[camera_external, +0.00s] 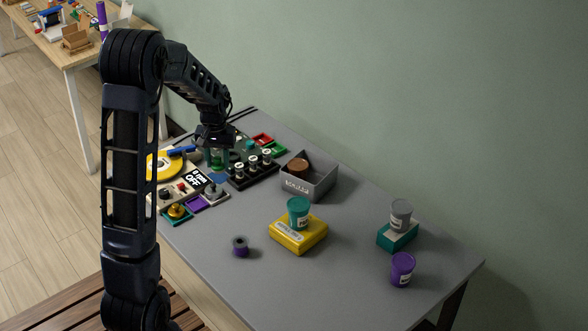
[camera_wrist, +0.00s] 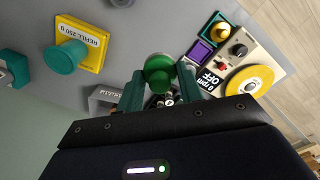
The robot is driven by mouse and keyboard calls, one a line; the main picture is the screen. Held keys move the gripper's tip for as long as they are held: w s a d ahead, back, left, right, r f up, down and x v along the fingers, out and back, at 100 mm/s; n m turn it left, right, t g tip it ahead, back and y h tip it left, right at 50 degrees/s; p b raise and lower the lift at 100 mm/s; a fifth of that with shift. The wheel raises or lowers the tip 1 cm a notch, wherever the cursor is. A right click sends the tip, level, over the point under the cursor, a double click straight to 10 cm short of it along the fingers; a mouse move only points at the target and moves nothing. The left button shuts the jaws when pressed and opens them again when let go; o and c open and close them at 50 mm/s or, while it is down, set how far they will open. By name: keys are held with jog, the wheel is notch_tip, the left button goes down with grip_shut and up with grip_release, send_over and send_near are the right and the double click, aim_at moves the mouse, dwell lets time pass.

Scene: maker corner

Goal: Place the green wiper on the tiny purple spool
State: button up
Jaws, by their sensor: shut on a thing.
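My gripper (camera_external: 216,146) is shut on the green wiper (camera_wrist: 159,78), which shows as a round green piece between the two teal fingers in the wrist view. In the outside view the wiper (camera_external: 217,160) is small and partly hidden under my gripper, above the back left of the grey table. The tiny purple spool (camera_external: 240,247) stands upright and dark on the bare table near its front left edge, well apart from my gripper. The spool (camera_wrist: 120,2) is cut off at the top edge of the wrist view.
A yellow box (camera_external: 299,238) with a teal tub (camera_external: 298,212) on it stands right of the spool. A grey bin (camera_external: 308,182), a black rack (camera_external: 252,173) and a control panel (camera_external: 190,184) are near my gripper. A purple tub (camera_external: 402,270) stands at the right. The front middle is clear.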

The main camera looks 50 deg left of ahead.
jog(key=r, duration=0.2)
send_over(240, 241)
jog(key=a, duration=0.1)
jog(key=f, duration=2)
jog(key=shift+d+f, duration=0.2)
jog(key=shift+d, duration=0.2)
jog(key=shift+f, duration=0.1)
jog(key=o, duration=1)
